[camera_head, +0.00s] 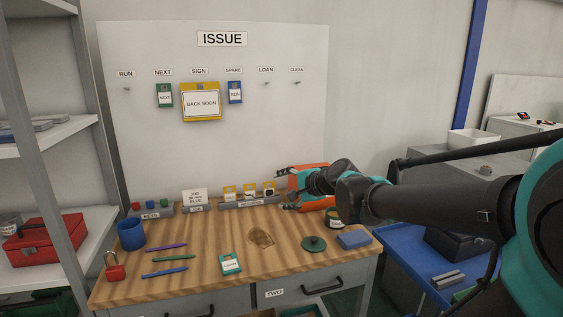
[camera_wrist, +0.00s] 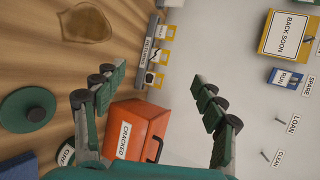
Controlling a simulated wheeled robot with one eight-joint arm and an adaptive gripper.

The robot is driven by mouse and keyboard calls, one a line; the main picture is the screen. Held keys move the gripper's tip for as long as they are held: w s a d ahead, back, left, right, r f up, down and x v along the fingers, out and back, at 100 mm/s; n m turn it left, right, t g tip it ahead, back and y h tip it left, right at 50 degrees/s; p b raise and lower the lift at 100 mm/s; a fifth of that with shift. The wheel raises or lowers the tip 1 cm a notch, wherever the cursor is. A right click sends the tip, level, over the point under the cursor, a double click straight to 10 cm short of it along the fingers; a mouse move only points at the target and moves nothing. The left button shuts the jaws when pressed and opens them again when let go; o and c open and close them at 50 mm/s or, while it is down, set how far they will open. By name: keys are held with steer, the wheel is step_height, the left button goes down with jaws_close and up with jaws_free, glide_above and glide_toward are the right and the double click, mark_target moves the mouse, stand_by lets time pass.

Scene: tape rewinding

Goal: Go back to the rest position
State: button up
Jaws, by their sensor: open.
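My gripper (camera_head: 288,189) hangs over the back right of the wooden table (camera_head: 205,277), in front of the orange box. In the wrist view my gripper (camera_wrist: 160,95) has its two green-padded fingers spread wide with nothing between the pads. The orange box (camera_wrist: 150,122), labelled CRACKED, shows beyond and between the fingers. In the head view the orange box (camera_head: 318,203) is partly hidden behind my gripper and arm.
A dark green disc (camera_head: 314,243), a blue block (camera_head: 354,239), a labelled tin (camera_head: 335,222) and a blue cup (camera_head: 131,234) stand on the table. Several pens and a red padlock (camera_head: 115,268) lie at left. The ISSUE board (camera_head: 260,130) rises behind.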

steer(key=s+d+f+n+g+h, duration=0.2)
steer(key=s+d+f+n+h, duration=0.2)
steer(key=s+d+f, duration=0.5)
steer(key=s+d+f+n+g+h, duration=0.3)
steer(key=s+d+f+n, duration=0.4)
steer(key=f, duration=0.8)
steer(key=s+d+h, duration=0.1)
steer(key=s+d, duration=0.1)
steer(key=s, duration=0.1)
steer(key=shift+d+f+n, duration=0.2)
steer(key=shift+d+n, duration=0.1)
